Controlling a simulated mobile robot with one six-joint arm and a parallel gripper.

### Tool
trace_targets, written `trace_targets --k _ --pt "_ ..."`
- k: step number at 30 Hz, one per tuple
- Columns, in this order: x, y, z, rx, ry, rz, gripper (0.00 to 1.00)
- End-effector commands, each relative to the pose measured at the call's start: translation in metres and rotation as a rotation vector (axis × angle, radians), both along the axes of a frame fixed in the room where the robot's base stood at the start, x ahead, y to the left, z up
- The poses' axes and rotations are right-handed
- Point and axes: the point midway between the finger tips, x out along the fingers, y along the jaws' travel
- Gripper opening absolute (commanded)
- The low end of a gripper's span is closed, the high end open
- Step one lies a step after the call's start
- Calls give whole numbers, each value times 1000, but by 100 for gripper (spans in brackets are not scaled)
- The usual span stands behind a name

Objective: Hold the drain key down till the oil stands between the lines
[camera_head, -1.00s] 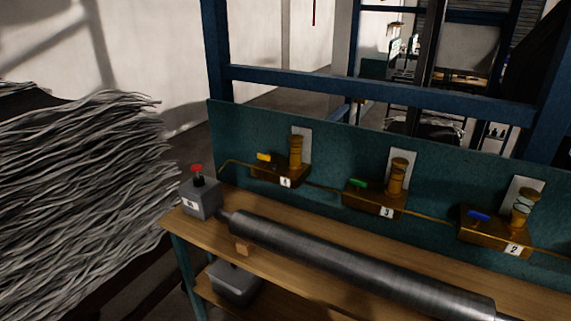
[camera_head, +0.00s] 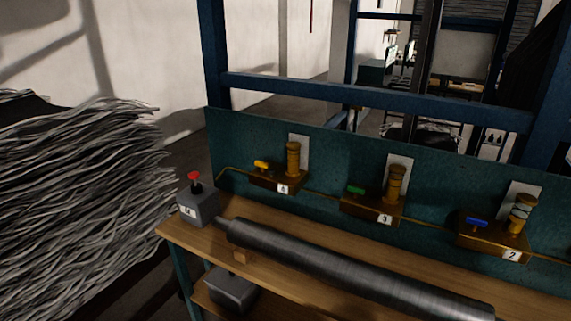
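Three brass oil units stand along the teal back panel of the bench. Unit 4 (camera_head: 280,181) has a yellow key (camera_head: 261,164) and a brass column (camera_head: 293,158). Unit 3 (camera_head: 372,208) has a green key (camera_head: 356,190) and a brass column (camera_head: 396,183). Unit 2 (camera_head: 492,243) has a blue key (camera_head: 477,221) and a column with pale bands (camera_head: 521,213). The oil levels and lines are too small to read. Which key is the drain key is not marked legibly. My gripper is not in view.
A grey box with a red knob (camera_head: 195,178) stands at the bench's left end. A long grey roller (camera_head: 330,262) lies along the wooden bench top (camera_head: 185,228). A large stack of grey strands (camera_head: 80,200) stands at left. Blue frame beams (camera_head: 380,104) cross behind the panel.

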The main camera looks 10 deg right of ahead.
Motion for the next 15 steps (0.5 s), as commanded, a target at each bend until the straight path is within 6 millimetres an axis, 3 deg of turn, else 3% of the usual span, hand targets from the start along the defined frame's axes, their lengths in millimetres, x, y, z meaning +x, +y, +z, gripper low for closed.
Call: trace_targets --k 1,9,15 --pt "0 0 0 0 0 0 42" --pt "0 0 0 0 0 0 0" --pt "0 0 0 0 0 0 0"
